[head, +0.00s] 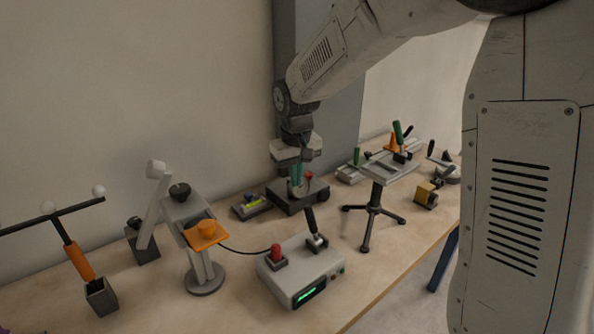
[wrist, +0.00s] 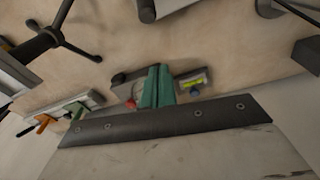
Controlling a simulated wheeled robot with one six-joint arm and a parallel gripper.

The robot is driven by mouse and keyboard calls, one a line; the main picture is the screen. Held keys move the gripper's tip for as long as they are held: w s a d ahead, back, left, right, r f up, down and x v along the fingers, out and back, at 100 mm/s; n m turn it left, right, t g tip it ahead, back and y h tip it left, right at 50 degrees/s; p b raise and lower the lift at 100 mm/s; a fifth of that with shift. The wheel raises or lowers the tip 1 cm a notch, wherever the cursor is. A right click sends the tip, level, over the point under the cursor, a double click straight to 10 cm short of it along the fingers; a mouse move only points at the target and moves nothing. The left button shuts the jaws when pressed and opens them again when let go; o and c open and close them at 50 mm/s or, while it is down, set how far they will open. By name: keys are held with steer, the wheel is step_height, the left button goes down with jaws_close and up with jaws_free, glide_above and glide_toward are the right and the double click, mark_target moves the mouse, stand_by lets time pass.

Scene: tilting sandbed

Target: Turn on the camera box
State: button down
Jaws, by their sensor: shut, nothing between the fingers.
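A small dark box (head: 284,203) with a red knob (head: 309,176) on top and a round dark part on its right end stands at the middle back of the table; it looks like the camera box. My gripper (head: 296,188) points down over this box, its teal fingers shut together and empty, just left of the knob. I cannot tell if the fingertips touch the box. In the wrist view the teal fingers (wrist: 158,72) hide the middle of the box (wrist: 118,80); a bit of the red knob (wrist: 130,103) shows left of them.
A small tray with a yellow level (head: 256,204) lies just left of the box. In front stands a light box (head: 318,276) with a red button, black lever and lit green display.

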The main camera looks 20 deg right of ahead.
mark_target(312, 225)
steer(key=shift+s+d+f, duration=0.1)
steer(key=shift+s+f, duration=0.45)
steer(key=shift+f, duration=0.25)
steer(key=shift+s+d+f, duration=0.1)
steer(key=shift+s+f, duration=0.45)
steer(key=shift+f, duration=0.2)
steer(key=shift+s+d+f, duration=0.1)
steer(key=shift+s+f, duration=0.45)
steer(key=shift+f, duration=0.25)
steer(key=shift+a, duration=0.1)
